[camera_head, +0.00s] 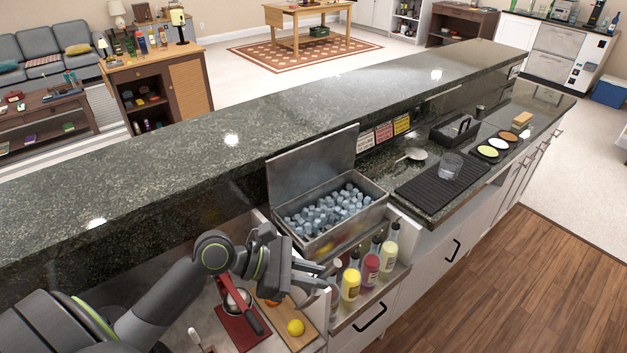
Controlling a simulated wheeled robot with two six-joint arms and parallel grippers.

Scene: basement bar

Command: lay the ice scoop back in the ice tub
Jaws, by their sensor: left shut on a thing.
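The ice tub (376,213) is a grey metal box set in the bar well, with its lid (312,165) standing open at the back. Pale bluish ice cubes (330,207) fill much of it. My left gripper (322,277) is just in front of the tub, lower than its rim in the picture and outside it. It is shut on what seems to be the ice scoop, which is mostly hidden by the gripper and hard to make out. My right gripper is not in view.
Several bottles (371,268) stand in a rail right of my gripper. A black mat (428,190) with a glass and a round metal utensil (412,155) lie right of the tub. The raised granite bar runs behind.

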